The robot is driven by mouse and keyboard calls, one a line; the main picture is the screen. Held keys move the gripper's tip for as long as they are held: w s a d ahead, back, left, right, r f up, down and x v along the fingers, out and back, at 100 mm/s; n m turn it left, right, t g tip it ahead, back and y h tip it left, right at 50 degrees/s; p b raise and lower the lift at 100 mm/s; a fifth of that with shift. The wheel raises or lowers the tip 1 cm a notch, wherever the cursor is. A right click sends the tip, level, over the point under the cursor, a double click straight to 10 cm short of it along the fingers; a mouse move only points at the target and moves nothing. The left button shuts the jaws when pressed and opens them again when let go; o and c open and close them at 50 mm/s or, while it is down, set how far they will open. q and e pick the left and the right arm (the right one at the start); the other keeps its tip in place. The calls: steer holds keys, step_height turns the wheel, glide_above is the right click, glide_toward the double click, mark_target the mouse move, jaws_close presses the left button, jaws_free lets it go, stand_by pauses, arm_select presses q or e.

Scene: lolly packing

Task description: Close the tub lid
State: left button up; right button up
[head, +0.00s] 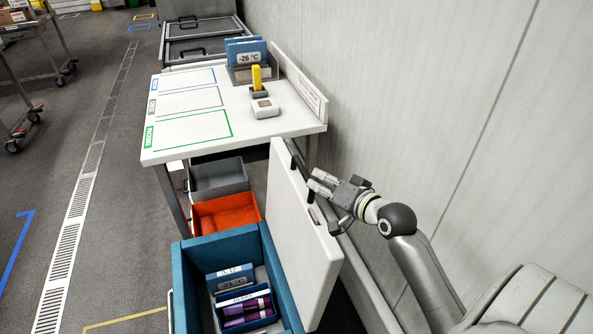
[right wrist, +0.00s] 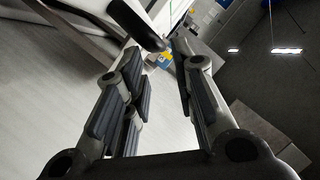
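The blue tub (head: 182,285) stands open on the floor at the bottom of the head view. Its white lid (head: 296,235) is raised, standing nearly upright along the tub's right side. My right gripper (head: 316,186) is at the lid's upper right edge, on the wall side. In the right wrist view its fingers (right wrist: 158,95) are apart with nothing gripped between them. A dark rounded bar (right wrist: 137,25) shows just beyond the fingertips; I cannot tell whether they touch it. My left gripper is not in view.
Blue packs (head: 230,280) and a holder with purple items (head: 246,309) lie in the tub. A white table (head: 190,135) stands behind, with an orange bin (head: 225,214) and a grey bin (head: 218,178) below. The wall (head: 430,110) is close on the right.

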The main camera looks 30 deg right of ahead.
mark_target(304, 169)
steer(key=p+x, duration=0.1)
steer(key=x, duration=0.8)
steer(key=shift+d+f, duration=0.1)
steer(key=shift+d, duration=0.15)
steer(key=shift+c, duration=0.2)
jaws_close()
